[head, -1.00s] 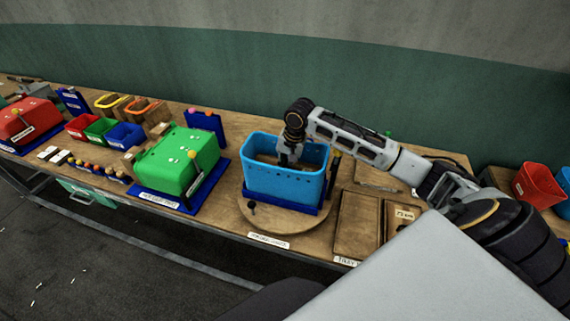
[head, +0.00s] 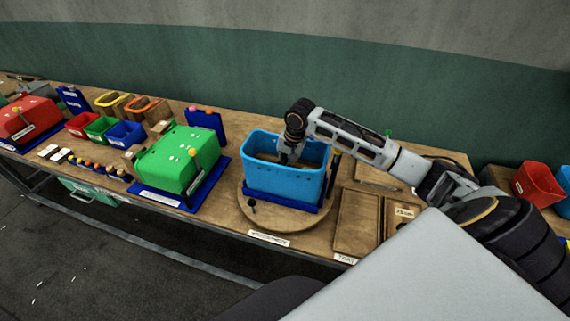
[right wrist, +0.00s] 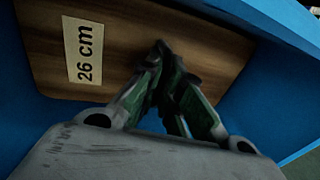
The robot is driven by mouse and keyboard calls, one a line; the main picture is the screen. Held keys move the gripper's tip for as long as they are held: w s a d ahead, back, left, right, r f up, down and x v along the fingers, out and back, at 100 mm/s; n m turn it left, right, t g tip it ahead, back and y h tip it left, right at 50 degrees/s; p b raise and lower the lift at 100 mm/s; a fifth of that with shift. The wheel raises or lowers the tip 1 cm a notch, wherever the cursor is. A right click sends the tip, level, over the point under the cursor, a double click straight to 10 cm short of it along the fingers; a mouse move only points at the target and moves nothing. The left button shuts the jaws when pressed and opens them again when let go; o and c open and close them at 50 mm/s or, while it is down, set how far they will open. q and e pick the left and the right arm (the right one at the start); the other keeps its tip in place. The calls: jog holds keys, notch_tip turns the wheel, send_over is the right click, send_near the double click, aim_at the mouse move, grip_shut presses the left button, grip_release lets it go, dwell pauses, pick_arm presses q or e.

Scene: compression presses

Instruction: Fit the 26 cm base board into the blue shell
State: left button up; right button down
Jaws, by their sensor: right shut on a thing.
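The blue shell (head: 283,184) stands upright on a dark blue base on a round wooden turntable. It also shows around the board in the right wrist view (right wrist: 275,28). The wooden base board (right wrist: 190,30), labelled "26 cm", lies inside the blue shell, with blue walls on its sides. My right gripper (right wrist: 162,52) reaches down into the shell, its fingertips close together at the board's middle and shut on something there. What exactly the tips pinch is hidden by the fingers. In the head view my right gripper (head: 287,155) is partly hidden by the shell's front wall. My left gripper is not in view.
A green press (head: 182,158) and a red press (head: 28,118) stand to the left. Small red, green and blue bins (head: 124,136) sit behind. Flat wooden trays (head: 357,222) lie right of the turntable (head: 250,212).

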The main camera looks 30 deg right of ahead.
jog(key=shift+s+a+f, duration=0.15)
jog(key=shift+s+f, duration=0.05)
jog(key=shift+f, duration=0.45)
jog(key=shift+s+a+f, duration=0.1)
jog(key=shift+s+f, duration=0.05)
jog(key=shift+f, duration=0.5)
jog(key=shift+s+a+f, duration=0.15)
jog(key=shift+s+f, duration=0.05)
jog(key=shift+f, duration=0.45)
jog(key=c, duration=1.5)
grip_release()
jog(key=shift+a, duration=0.1)
jog(key=shift+s, duration=0.1)
jog(key=shift+r, duration=0.1)
jog(key=shift+v, duration=1.15)
jog(key=w+d+v, duration=0.1)
jog(key=v, duration=0.8)
jog(key=shift+w+r+t, duration=0.2)
jog(key=shift+w+t, duration=0.2)
jog(key=shift+w, duration=0.15)
jog(key=shift+a, duration=0.1)
jog(key=shift+w+r, duration=0.1)
